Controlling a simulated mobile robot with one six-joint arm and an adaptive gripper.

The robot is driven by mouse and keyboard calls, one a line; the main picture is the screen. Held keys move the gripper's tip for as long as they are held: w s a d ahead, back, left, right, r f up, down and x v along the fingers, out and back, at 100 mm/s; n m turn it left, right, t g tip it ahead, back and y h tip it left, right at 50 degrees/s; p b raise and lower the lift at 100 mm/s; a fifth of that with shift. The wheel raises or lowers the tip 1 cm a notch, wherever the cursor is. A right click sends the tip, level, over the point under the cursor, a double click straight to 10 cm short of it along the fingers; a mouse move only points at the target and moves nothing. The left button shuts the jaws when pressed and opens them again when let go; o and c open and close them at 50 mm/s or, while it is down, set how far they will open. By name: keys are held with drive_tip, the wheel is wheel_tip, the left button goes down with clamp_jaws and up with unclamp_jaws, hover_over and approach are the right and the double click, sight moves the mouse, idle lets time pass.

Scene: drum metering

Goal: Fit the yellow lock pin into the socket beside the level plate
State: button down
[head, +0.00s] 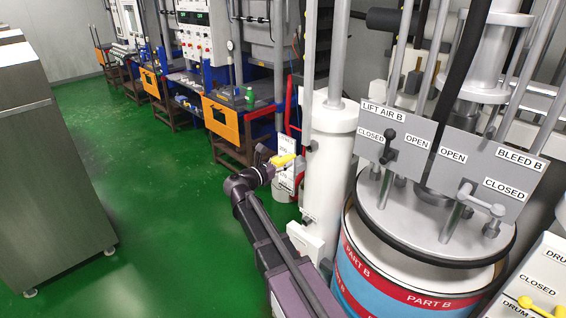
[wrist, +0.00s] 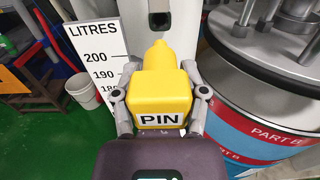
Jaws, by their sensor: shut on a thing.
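My gripper (wrist: 159,72) is shut on the yellow lock pin (wrist: 160,95), with one finger on each side of its block. The block is marked PIN, and its narrower nose points away from me. In the head view the pin (head: 284,160) shows as a small yellow piece at the end of my gripper (head: 268,165). The white level plate (wrist: 93,55), marked LITRES, stands to the left of the pin. Straight beyond the nose, a dark fitting (wrist: 159,14) sits on a white column; I cannot tell if it is the socket. The nose appears apart from it.
The white column (head: 331,140) stands just right of my gripper. A drum marked PART B (head: 400,295) and a valve panel (head: 400,140) with levers are further right. A white bucket (wrist: 82,92) is at left. Green floor (head: 150,190) is open to the left.

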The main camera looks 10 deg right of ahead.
drive_tip(key=shift+w+d, duration=0.1)
drive_tip(key=shift+x, duration=2.75)
drive_tip(key=shift+x, duration=2)
idle(0.5)
drive_tip(key=shift+c, duration=0.4)
unclamp_jaws()
drive_tip(key=shift+d, duration=0.1)
drive_tip(key=shift+v, duration=6.05)
